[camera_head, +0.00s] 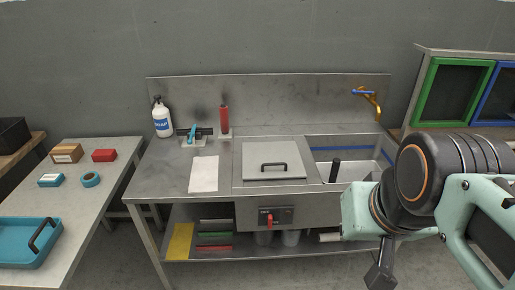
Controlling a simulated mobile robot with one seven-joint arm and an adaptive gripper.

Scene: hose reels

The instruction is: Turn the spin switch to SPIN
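A small dark control panel (277,215) sits on the front of the steel bench, below the lidded section. A red switch lever (269,219) hangs from the panel's left part and points roughly down. A round dark knob or dial seems to sit to its right, but the labels are too small to read. My gripper seems to be the dark grey part (380,276) at the lower edge, right of the panel and apart from it. Its fingers are not clear, so I cannot tell whether it is open.
A closed steel lid (273,160) with a black handle covers the bench's middle. A basin (345,170) and orange tap (372,98) are at right, partly behind my arm. A lower shelf (200,247) holds coloured items. A side table (85,215) stands left. Space before the panel looks clear.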

